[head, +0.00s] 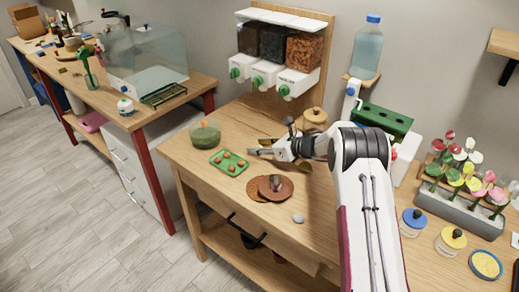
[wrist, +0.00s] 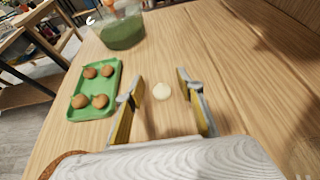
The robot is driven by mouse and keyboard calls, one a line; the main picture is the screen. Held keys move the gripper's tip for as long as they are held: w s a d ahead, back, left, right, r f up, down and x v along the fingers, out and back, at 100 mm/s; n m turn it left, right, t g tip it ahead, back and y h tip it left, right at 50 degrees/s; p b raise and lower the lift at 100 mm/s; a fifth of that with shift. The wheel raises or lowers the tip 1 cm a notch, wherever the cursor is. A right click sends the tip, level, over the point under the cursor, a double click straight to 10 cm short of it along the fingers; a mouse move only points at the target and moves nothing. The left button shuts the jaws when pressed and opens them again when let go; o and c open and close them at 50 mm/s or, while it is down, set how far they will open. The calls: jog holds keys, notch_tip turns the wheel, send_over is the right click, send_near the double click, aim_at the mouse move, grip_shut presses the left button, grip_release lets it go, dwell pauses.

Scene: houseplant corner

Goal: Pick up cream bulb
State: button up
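The cream bulb (wrist: 162,91) is a small, pale round thing lying on the bare wooden table in the wrist view. My gripper (wrist: 161,84) is open, with one finger to each side of the bulb. The bulb appears in the gap near the fingertips, with wood showing between it and each finger. How high the fingers are above the table is hard to tell. In the head view my gripper (head: 257,147) is over the table to the right of the green tray, and I cannot make out the bulb there.
A green tray (wrist: 73,113) with several brown bulbs lies left of my gripper. A glass bowl with green contents (head: 205,134) stands behind the tray. A brown saucer (head: 283,192) is nearer the front edge, with a grey pebble (head: 298,218) beside it. Dispensers (head: 268,75) stand behind.

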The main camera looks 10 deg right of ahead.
jog(key=c, duration=0.8)
jog(key=shift+r, duration=0.1)
jog(key=shift+r, duration=4.95)
